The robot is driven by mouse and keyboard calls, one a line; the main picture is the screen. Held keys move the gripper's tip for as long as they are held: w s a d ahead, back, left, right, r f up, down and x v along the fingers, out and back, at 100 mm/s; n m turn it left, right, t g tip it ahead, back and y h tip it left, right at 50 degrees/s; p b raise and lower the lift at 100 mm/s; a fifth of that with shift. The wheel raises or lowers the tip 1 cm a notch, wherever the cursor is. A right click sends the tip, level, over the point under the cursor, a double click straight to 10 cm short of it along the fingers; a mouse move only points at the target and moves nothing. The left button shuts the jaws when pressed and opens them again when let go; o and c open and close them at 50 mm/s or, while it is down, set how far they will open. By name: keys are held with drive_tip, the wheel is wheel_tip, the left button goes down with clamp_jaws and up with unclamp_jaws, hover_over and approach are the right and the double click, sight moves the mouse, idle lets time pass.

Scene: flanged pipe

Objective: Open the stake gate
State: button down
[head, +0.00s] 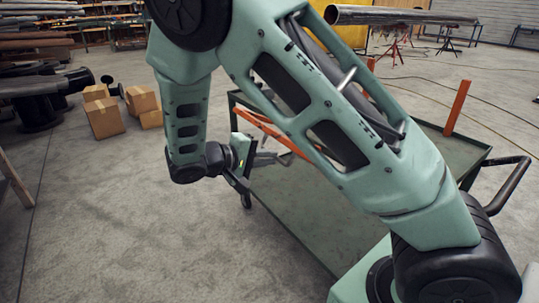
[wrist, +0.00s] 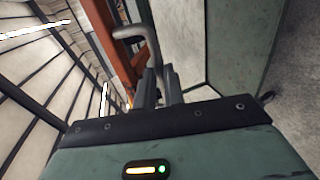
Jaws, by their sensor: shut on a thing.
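The stake gate shows as an orange bar (head: 268,132) slanting along the far left side of a green cart, partly hidden by my arm. In the wrist view an orange upright (wrist: 112,40) runs up at the left of the fingers. A grey bent handle (wrist: 137,34) rises from between the fingers and hooks to the left. My gripper (head: 270,159) is at the left side of the cart, by the orange bar. In the wrist view my gripper (wrist: 158,84) is shut on the grey handle. The handle's lower part is hidden by the fingers.
The green cart (head: 300,205) has a flat bed, orange posts (head: 457,108) and a black push handle (head: 508,187) at right. Cardboard boxes (head: 104,117) stand on the floor at left near pipe racks (head: 35,85).

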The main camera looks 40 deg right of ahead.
drive_tip(key=shift+f, duration=0.3)
drive_tip(key=c, duration=1.5)
unclamp_jaws()
drive_tip(key=v, duration=0.5)
drive_tip(key=p+v, duration=0.1)
drive_tip(key=v, duration=0.5)
drive_tip(key=p+v, duration=0.1)
drive_tip(key=v, duration=0.5)
drive_tip(key=shift+a+f, duration=0.2)
drive_tip(key=shift+a, duration=0.1)
